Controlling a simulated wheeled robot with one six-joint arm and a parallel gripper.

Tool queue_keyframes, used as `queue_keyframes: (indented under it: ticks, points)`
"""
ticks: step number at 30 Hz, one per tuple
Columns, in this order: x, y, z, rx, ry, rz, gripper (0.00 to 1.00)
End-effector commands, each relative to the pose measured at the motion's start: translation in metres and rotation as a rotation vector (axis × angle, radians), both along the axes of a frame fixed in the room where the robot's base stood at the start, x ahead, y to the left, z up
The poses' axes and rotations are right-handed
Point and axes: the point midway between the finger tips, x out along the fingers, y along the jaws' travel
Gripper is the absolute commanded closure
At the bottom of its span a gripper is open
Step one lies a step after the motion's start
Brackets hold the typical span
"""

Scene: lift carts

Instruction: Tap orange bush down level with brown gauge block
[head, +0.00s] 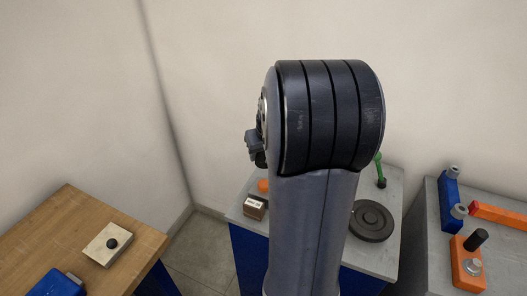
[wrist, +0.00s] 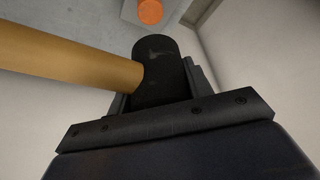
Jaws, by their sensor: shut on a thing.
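In the wrist view, my gripper (wrist: 160,88) is shut on a mallet with a black cylindrical head (wrist: 158,62) and a tan handle (wrist: 65,58) running off to the left. The orange bush (wrist: 150,12) shows as a round face beyond the mallet head, apart from it in the picture. In the head view, the brown gauge block (head: 254,208), with a white label, sits at the left of the middle cart's grey top. A bit of the orange bush (head: 263,185) shows just behind it.
The middle cart (head: 393,205) also holds a dark round disc (head: 372,222) and a green-handled item (head: 379,165). A wooden table (head: 62,215) at left bears a cream plate (head: 104,250) and a blue object (head: 55,284). The right cart (head: 432,215) holds blue and orange fixtures.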

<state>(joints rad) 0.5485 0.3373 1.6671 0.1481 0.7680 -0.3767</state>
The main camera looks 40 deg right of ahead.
Motion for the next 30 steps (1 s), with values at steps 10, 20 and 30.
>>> queue_keyframes:
  ticks: [10,20,30]
  points:
    - [0.0,0.0,-0.024,0.0,-0.001,0.0,0.85]
    - [0.0,0.0,-0.054,-0.001,-0.003,0.001,0.85]
    - [0.0,0.0,-0.053,-0.001,-0.002,0.0,0.85]
